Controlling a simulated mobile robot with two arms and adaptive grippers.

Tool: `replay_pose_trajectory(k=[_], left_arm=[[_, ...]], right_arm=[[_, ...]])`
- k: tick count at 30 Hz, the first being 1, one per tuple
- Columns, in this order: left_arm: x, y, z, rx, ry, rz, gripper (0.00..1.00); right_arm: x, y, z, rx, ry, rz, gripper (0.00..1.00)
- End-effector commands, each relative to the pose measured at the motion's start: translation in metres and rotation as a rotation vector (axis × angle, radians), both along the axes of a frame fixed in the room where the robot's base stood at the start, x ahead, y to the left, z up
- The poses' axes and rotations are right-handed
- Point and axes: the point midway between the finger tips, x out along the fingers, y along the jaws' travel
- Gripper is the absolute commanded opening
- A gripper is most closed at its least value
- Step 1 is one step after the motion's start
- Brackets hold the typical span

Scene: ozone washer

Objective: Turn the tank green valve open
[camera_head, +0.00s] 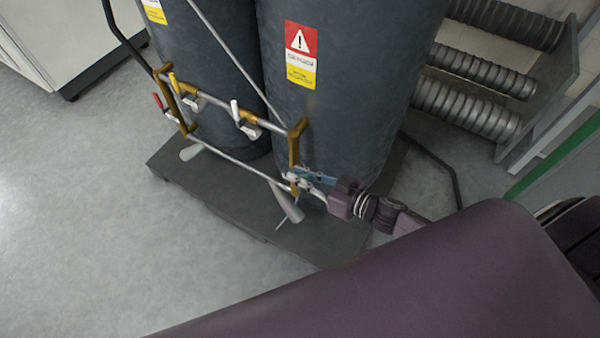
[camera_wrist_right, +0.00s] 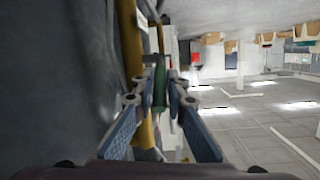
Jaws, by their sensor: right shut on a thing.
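The two dark grey tanks (camera_head: 335,130) carry brass and steel pipework with several small coloured valve handles on the front. My right gripper (camera_head: 300,178) reaches in from the right to the lower right end of this pipework. In the right wrist view its two blue-grey fingers close around the green valve handle (camera_wrist_right: 160,88), so the gripper (camera_wrist_right: 162,85) is shut on it. The handle stands beside a yellow-brass pipe (camera_wrist_right: 133,50). In the head view the fingers mostly hide the green handle. My left gripper is not in view.
Other valve handles are red (camera_head: 157,101), yellow (camera_head: 174,81) and white (camera_head: 235,112), left of my gripper. The tanks stand on a dark low platform (camera_head: 230,205). A rack of ribbed cylinders (camera_head: 480,70) is at the right. The floor at the left is clear.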

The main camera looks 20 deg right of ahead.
Motion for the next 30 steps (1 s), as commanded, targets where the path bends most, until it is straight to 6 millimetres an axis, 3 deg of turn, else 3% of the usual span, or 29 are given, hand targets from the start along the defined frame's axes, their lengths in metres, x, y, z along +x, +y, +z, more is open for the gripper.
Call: replay_pose_trajectory(k=[16, 17, 21, 30], left_arm=[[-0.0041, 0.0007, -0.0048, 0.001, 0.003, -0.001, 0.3], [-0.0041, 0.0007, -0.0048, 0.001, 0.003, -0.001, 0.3], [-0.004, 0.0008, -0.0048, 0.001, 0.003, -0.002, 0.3], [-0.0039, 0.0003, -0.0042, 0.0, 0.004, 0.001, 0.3]], right_arm=[[-0.0008, -0.0001, -0.0015, -0.004, 0.006, 0.0, 0.0], [-0.0008, -0.0002, -0.0016, -0.004, 0.006, 0.0, 0.15], [-0.0006, -0.0001, -0.0011, -0.003, 0.005, 0.0, 0.3], [-0.0009, -0.0005, -0.0001, -0.003, 0.004, 0.0, 0.3]])
